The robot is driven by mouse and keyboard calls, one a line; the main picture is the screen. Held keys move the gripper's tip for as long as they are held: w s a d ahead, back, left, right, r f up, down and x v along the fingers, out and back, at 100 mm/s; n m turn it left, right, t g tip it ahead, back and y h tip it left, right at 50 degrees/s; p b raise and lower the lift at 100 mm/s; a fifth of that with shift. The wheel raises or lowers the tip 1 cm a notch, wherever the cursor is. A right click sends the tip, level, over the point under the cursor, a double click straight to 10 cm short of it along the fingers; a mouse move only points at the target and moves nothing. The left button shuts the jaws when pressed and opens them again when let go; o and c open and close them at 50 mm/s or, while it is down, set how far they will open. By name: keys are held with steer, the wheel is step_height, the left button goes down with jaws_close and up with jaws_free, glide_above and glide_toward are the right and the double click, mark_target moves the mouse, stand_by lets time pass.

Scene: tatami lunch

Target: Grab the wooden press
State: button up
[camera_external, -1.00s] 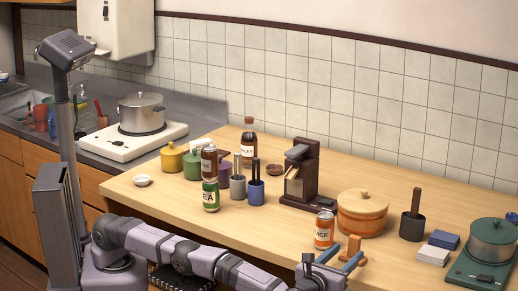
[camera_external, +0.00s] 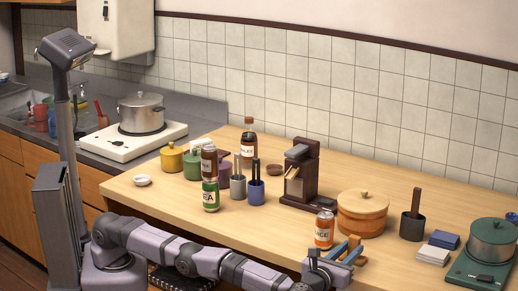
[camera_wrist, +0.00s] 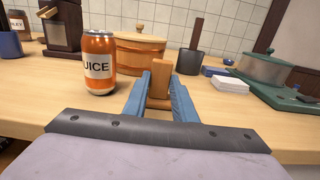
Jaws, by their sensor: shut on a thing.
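The wooden press (camera_external: 354,242) is a small orange-brown wooden piece near the front edge of the table. In the wrist view the wooden press (camera_wrist: 160,64) stands upright between the fingers, its wider lower part partly hidden by them. My gripper (camera_external: 347,250) has blue fingers, one on each side of the press. In the wrist view my gripper (camera_wrist: 161,88) is shut on it. The press appears to stand on the table.
An orange juice can (camera_external: 324,230) stands just left of the press. A round wooden tub (camera_external: 362,222) is close behind it. A dark grey cup (camera_external: 412,228), a white stack (camera_external: 433,255) and a green stove (camera_external: 480,272) are to the right.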

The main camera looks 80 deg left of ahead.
steer(key=shift+r, duration=0.1)
step_height(320, 180, up, 10)
steer(key=p, duration=0.9)
